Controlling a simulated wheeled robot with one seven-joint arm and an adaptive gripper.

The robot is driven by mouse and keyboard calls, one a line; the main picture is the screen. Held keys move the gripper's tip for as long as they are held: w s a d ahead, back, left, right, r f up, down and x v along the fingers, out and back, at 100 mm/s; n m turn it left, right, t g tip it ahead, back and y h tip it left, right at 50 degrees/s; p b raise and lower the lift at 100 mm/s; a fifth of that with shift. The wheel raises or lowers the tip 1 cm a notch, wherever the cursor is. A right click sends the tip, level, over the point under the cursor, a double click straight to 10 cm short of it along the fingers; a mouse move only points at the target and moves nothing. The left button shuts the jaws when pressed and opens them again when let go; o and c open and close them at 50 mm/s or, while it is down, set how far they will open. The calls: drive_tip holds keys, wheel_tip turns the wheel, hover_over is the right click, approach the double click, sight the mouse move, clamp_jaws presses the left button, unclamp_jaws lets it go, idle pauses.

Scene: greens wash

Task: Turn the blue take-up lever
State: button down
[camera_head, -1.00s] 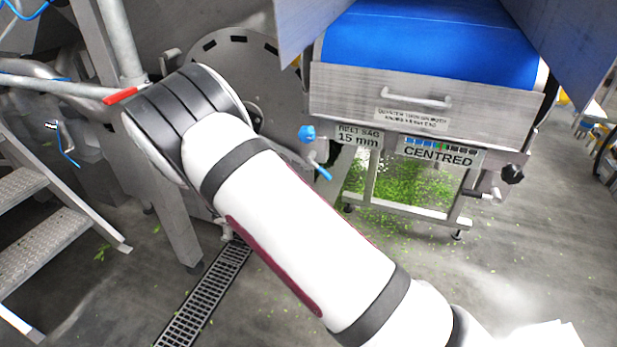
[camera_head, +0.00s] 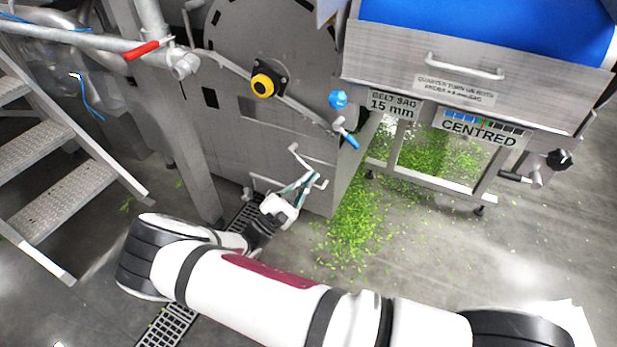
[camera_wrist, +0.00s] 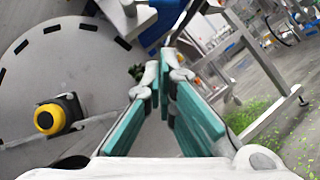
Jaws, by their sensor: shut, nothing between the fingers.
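The blue take-up lever (camera_head: 349,140) shows in the head view below the belt's left side. It is a short blue grip on a metal arm, pointing down and to the right. A blue knob (camera_head: 338,99) sits just above it. My gripper (camera_head: 312,178) is below and left of the lever, apart from it, in front of the grey machine side. Its teal fingers also show in the wrist view (camera_wrist: 164,75), shut and empty, tips together. A blue part lies beyond the tips there; I cannot tell whether it is the lever.
Signs read "BELT SAG 15 mm" (camera_head: 395,103) and "CENTRED" (camera_head: 480,127). A yellow-ringed black button (camera_head: 263,85) is on the round machine plate. A red-handled valve (camera_head: 141,50) and metal steps (camera_head: 70,155) are at left. A black knob (camera_head: 559,160) is at right. Greens litter the floor.

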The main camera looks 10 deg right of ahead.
sight(354, 146)
drive_tip(key=w+d+r, duration=0.2)
drive_tip(key=d+r, duration=0.4)
drive_tip(key=d, duration=0.1)
drive_tip(key=shift+w+d+b, duration=0.15)
drive_tip(key=shift+d+b, duration=0.2)
drive_tip(key=shift+s+d+r+n+t+y+p, duration=0.1)
drive_tip(key=shift+s+d+n+t+y+p, duration=0.15)
drive_tip(key=shift+n+t+p, duration=0.5)
drive_tip(key=shift+s+d+r+n+t+y+p, duration=0.15)
drive_tip(key=shift+d+n+t+p, duration=0.25)
drive_tip(key=shift+n, duration=0.65)
drive_tip(key=n+t+y+p, duration=0.1)
drive_tip(key=n, duration=0.1)
drive_tip(key=s+d+r+n+t+y+p, duration=0.1)
drive_tip(key=n+t+p, duration=0.1)
drive_tip(key=n, duration=0.1)
drive_tip(key=n+t+y+p, duration=0.1)
drive_tip(key=n+t+p, duration=0.1)
drive_tip(key=n, duration=0.1)
drive_tip(key=shift+s+d+r, duration=0.2)
drive_tip(key=shift+d+r, duration=0.15)
drive_tip(key=shift+d, duration=0.15)
drive_tip(key=shift+f, duration=0.1)
